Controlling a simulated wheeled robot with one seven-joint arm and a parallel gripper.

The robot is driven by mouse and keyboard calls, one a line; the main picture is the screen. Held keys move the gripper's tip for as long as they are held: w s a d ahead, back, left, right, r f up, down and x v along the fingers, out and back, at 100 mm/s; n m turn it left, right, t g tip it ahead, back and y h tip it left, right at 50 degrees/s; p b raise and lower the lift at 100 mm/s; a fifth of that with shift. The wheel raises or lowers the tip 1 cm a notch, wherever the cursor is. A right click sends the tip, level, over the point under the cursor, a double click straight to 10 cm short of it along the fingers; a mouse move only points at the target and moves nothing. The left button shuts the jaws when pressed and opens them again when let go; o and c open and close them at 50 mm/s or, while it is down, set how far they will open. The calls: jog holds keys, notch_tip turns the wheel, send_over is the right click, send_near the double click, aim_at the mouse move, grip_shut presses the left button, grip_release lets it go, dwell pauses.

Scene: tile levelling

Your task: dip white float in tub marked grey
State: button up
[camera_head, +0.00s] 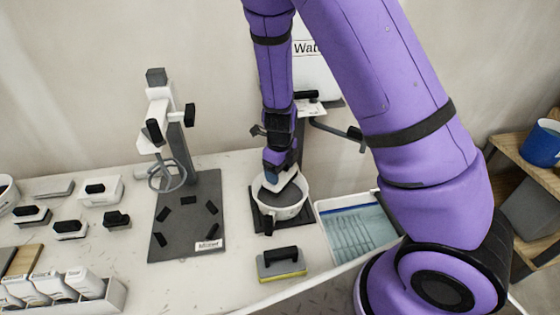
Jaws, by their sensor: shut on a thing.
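My gripper (279,168) points down into a round white tub (291,213) and is shut on a pale piece that looks like the white float (269,186). Most of the float is hidden by the gripper and the tub rim. The tub stands on a dark base at the middle of the bench, with a dark handle at its front. The tub's inside looks dark grey. I can read no grey marking on it. Whether the float touches the contents cannot be told.
A float with a yellowish base (282,264) lies in front of the tub. A bluish ribbed tray (357,232) is at right. A mixer-like stand (187,220) is at left, with several black-handled blocks (100,190) beyond it. A white tank marked "Wat" (313,72) stands behind.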

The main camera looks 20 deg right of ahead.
jog(key=shift+f, duration=4.05)
jog(key=shift+r, duration=6)
